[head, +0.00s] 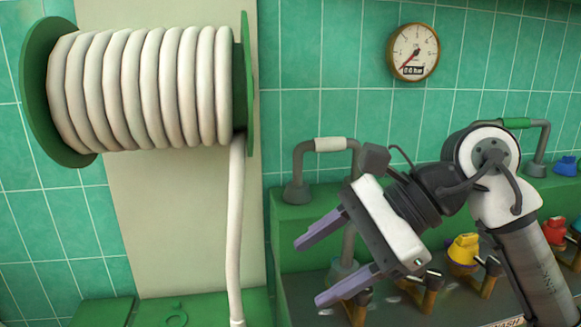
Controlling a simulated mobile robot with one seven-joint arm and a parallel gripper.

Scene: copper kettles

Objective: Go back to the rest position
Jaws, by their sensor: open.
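My gripper (308,270) is in the right half of the head view. Its two purple fingers are spread apart and point to the lower left. Nothing is between the fingertips. It hangs in front of a green panel (290,230) and a grey pipe with a white grip (330,144), hiding part of both. My arm comes in from the lower right and bends above the gripper.
A white hose reel (140,88) is on the wall at left, its hose hanging down. A round gauge (414,52) is on the green tiles. A yellow knob (463,249), a red knob (555,231) and a blue knob (566,166) are near my arm.

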